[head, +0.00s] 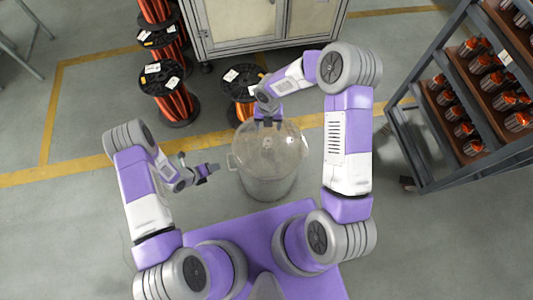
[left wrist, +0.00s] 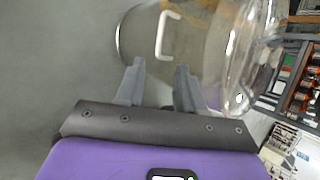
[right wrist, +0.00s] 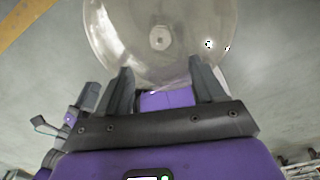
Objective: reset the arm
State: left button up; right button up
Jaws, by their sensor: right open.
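My left gripper (head: 208,170) is open and empty, just left of a clear lidded drum (head: 268,182) on the floor. In the left wrist view its two fingers (left wrist: 158,85) are apart, with the drum's white side handle (left wrist: 167,36) beyond them, not between them. My right gripper (head: 267,122) overlaps the far edge of the drum's lid in the head view; whether it touches cannot be told. In the right wrist view its fingers (right wrist: 162,85) are spread with nothing gripped, and the round lid (right wrist: 160,38) shows beyond them.
Several black spools of orange wire (head: 178,107) stand at the upper left, and another spool (head: 242,84) stands behind the drum. A pale cabinet (head: 262,22) is at the back. A rack (head: 425,130) of orange-and-metal parts stands at the right.

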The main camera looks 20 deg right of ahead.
pick_arm(q)
jog(key=s+r+m+g+p, duration=0.1)
jog(key=s+r+m+p, duration=0.2)
jog(key=m, duration=0.8)
jog(key=s+d+r+m+g+y+p, duration=0.1)
jog(key=s+r+m+p, duration=0.2)
jog(key=s+r+m, duration=0.4)
jog(key=s+r+m+g+y+p, duration=0.1)
jog(key=s+r+m+p, duration=0.2)
jog(key=r+m, duration=0.6)
jog(key=s+m, duration=0.2)
jog(key=m, duration=0.4)
jog(key=shift+s+d+r+m+g, duration=0.2)
jog(key=shift+s+r+m+g, duration=0.1)
jog(key=shift+r, duration=0.05)
pick_arm(e)
jog(key=s+a+r+m+y, duration=0.1)
jog(key=s+a+m+y, duration=0.1)
jog(key=s+m, duration=0.8)
jog(key=s+a+m+y, duration=0.2)
jog(key=s+m, duration=0.7)
jog(key=m, duration=1.5)
jog(key=shift+s+a+r+m+t, duration=0.3)
jog(key=shift+s+a+r+m, duration=0.1)
jog(key=shift+a, duration=0.15)
